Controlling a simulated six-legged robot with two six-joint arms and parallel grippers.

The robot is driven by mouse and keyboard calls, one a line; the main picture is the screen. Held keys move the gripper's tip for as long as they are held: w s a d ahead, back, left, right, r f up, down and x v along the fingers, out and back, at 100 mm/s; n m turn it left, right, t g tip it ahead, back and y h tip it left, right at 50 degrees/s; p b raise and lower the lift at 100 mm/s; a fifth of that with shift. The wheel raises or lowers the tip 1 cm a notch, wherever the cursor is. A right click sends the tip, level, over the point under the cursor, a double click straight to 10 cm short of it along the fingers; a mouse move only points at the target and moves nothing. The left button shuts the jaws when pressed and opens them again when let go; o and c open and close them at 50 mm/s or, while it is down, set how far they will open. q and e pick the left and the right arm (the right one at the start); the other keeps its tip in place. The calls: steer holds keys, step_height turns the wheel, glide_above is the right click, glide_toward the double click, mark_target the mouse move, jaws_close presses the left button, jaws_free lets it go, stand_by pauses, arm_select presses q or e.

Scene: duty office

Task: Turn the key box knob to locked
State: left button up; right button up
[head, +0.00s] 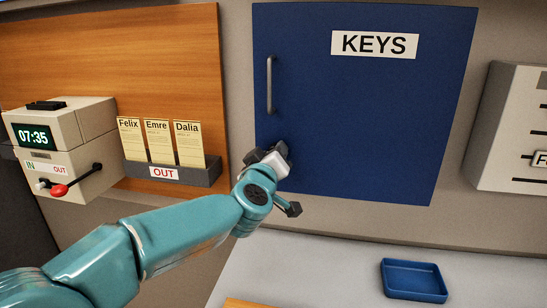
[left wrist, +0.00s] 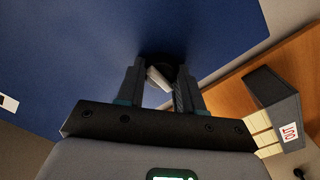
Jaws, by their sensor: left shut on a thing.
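The blue key box (head: 365,115) hangs on the wall, with a "KEYS" label and a vertical handle (head: 270,85) at the left of its door. My left gripper (head: 275,158) is at the door's lower left, and its own hand hides the knob in the head view. In the left wrist view the knob (left wrist: 158,77) has a pale bar, lying aslant, in front of a dark round base. My left gripper (left wrist: 158,85) is shut on this knob, one finger on each side. No lock markings are readable. My right gripper is out of view.
A card rack (head: 172,174) marked "OUT" and a time clock (head: 60,145) are at the left. A blue tray (head: 414,279) lies on the pale counter (head: 300,270) below. A pale slotted wall rack (head: 510,125) is at the right.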

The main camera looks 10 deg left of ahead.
arm_select(q)
steer(key=shift+r, duration=0.1)
stand_by(0.5)
steer(key=o, duration=1)
steer(key=shift+o, duration=0.2)
steer(key=shift+s, duration=0.1)
steer(key=s+b, duration=0.2)
steer(key=s, duration=1.4)
steer(key=shift+s, duration=0.15)
